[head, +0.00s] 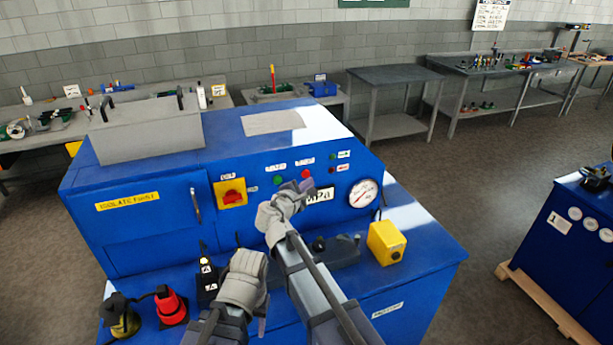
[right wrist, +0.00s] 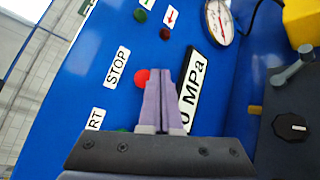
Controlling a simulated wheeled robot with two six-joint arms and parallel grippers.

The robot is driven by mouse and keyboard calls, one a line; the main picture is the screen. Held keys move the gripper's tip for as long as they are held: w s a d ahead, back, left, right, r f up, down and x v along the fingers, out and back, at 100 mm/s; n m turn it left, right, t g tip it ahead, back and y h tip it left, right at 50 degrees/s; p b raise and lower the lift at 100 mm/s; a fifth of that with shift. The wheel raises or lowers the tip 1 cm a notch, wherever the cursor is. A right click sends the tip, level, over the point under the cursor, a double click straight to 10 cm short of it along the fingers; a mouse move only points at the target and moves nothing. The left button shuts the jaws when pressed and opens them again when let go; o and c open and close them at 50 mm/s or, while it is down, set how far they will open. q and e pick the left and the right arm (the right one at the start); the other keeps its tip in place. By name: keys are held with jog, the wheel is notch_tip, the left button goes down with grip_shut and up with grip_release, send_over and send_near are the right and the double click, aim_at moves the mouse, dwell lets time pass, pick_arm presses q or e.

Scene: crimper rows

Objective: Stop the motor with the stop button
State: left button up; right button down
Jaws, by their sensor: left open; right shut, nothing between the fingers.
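The red stop button (head: 306,173) is on the sloped face of the blue machine (head: 150,235), under a small label. In the right wrist view the red button (right wrist: 141,78) is beside the STOP label (right wrist: 117,67), just left of my fingertips and partly covered by them. My right gripper (head: 298,188) is shut and empty, close to the panel (right wrist: 75,65); I cannot tell whether it touches. The green start button (head: 277,180) is left of the stop button. My left gripper (head: 245,280) is low at the machine's front ledge, its fingers mostly hidden.
A yellow box (head: 387,243), a gauge (head: 363,193) and an MPa plate (right wrist: 193,90) are to the right. A red-yellow rotary switch (head: 231,195) is left. Red (head: 170,306) and black-yellow (head: 122,318) items stand on the ledge. A dark block with a knob (right wrist: 291,127) is near my right gripper.

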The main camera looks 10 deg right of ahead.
jog(key=s, duration=0.2)
jog(key=s+d, duration=0.1)
jog(key=s, duration=0.1)
jog(key=shift+s, duration=0.35)
jog(key=shift+a+f, duration=0.1)
dwell(0.4)
